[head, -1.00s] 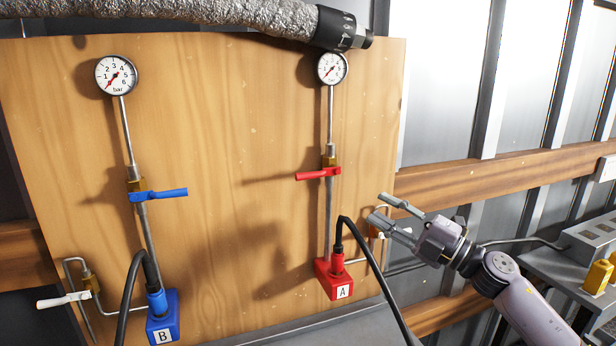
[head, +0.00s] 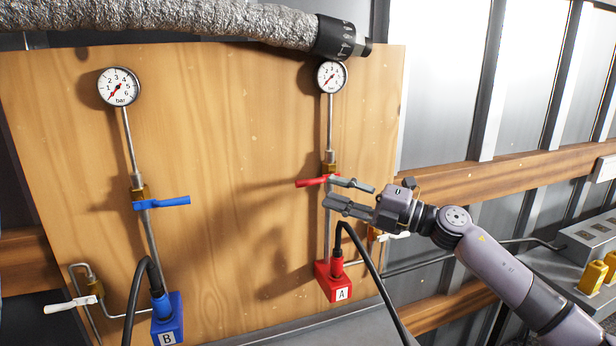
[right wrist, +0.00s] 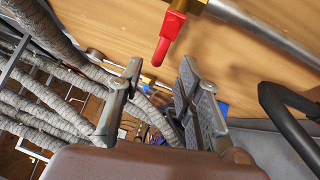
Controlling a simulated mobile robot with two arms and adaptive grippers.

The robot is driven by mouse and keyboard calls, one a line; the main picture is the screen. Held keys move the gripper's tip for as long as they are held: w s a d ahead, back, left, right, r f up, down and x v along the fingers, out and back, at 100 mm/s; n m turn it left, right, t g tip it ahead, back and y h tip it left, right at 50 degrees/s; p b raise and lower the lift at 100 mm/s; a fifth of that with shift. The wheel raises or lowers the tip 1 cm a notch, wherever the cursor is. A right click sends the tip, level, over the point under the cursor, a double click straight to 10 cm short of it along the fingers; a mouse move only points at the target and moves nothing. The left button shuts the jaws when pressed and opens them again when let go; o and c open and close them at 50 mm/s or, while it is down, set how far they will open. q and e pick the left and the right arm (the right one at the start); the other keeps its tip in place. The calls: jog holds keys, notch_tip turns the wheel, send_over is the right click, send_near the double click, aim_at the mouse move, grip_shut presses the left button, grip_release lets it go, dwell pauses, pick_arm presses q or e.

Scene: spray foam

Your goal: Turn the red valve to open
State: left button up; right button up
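The red valve handle (head: 310,182) points left from a brass fitting (head: 329,163) on the pipe below the right gauge, roughly level and across the pipe. My right gripper (head: 328,192) is open and empty, its fingers pointing left in front of this pipe. The upper finger overlaps the right part of the handle in the head view; I cannot tell if they touch. In the right wrist view the red handle (right wrist: 169,38) lies beyond the fingertips, above the gap of the open right gripper (right wrist: 158,72). My left gripper is not in view.
A blue valve handle (head: 165,203) sits on the left pipe. Below the red valve is a red block (head: 333,284) marked A with a black hose (head: 378,275). A blue block (head: 167,322) marked B stands lower left. A thick wrapped hose (head: 200,22) runs overhead.

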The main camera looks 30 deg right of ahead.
aim_at(308, 183)
jog(key=p+x, duration=0.1)
jog(key=x, duration=0.1)
jog(key=p+x, duration=0.1)
jog(key=x, duration=0.2)
jog(key=shift+w+a+r+p, duration=0.15)
jog(key=shift+w+r+p, duration=0.1)
jog(key=shift+p, duration=0.15)
jog(key=shift+w+a+f, duration=0.1)
jog(key=shift+w+a, duration=0.35)
jog(key=shift+w, duration=0.2)
jog(key=shift+c, duration=0.4)
grip_shut()
